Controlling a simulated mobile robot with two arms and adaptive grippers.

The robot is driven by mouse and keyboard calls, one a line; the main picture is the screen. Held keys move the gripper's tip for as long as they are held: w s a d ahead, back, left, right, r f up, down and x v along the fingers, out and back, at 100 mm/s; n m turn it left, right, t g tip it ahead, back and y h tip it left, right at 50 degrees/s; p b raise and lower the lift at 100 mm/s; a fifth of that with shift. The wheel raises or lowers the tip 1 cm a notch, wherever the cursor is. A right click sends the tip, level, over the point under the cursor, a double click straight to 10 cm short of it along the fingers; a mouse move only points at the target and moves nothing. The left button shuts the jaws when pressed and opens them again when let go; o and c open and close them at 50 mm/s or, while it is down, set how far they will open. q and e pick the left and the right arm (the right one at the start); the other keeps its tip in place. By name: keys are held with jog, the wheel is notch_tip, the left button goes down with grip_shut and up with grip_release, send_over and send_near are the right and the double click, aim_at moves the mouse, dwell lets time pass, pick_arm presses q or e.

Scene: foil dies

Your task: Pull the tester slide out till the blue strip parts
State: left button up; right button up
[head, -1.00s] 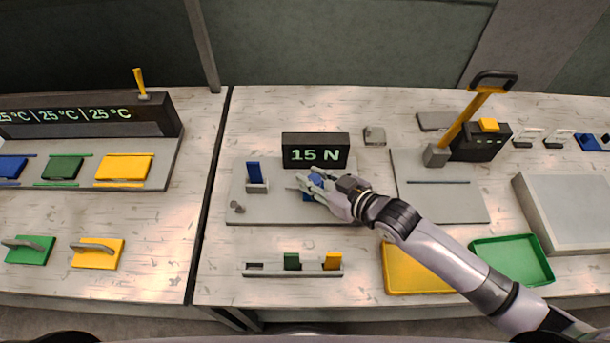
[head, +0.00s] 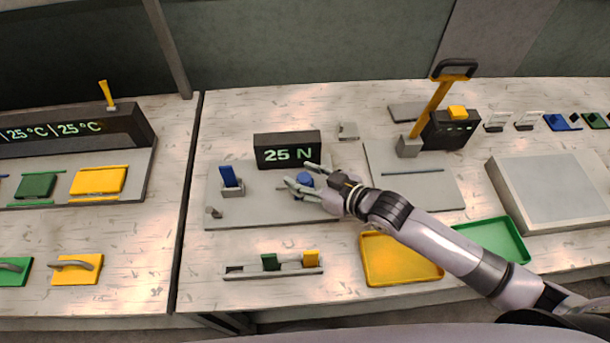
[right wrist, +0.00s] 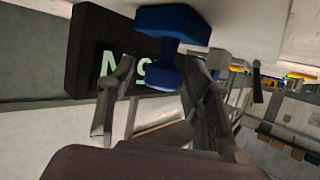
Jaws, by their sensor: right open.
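The tester is a grey plate (head: 258,213) with a black display box (head: 287,151) reading 25 N. A blue piece (head: 229,177), likely part of the strip, stands upright in a small grey clamp at the plate's left. A blue knob (head: 305,179) is at the plate's right side. My right gripper (head: 302,181) is open, one finger on each side of the knob. In the right wrist view the knob (right wrist: 163,76) on its blue block (right wrist: 172,22) lies between the spread fingers. My arm partly hides the slide; whether a strip joins it is unclear. My left gripper is out of view.
A rack with green and yellow pieces (head: 272,272) lies in front of the tester. A yellow tray (head: 400,279) and a green tray (head: 492,241) are at the right. A lever press (head: 440,110) stands behind. A gap separates the left table.

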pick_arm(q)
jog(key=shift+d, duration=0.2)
pick_arm(e)
jog(key=v, duration=1.2)
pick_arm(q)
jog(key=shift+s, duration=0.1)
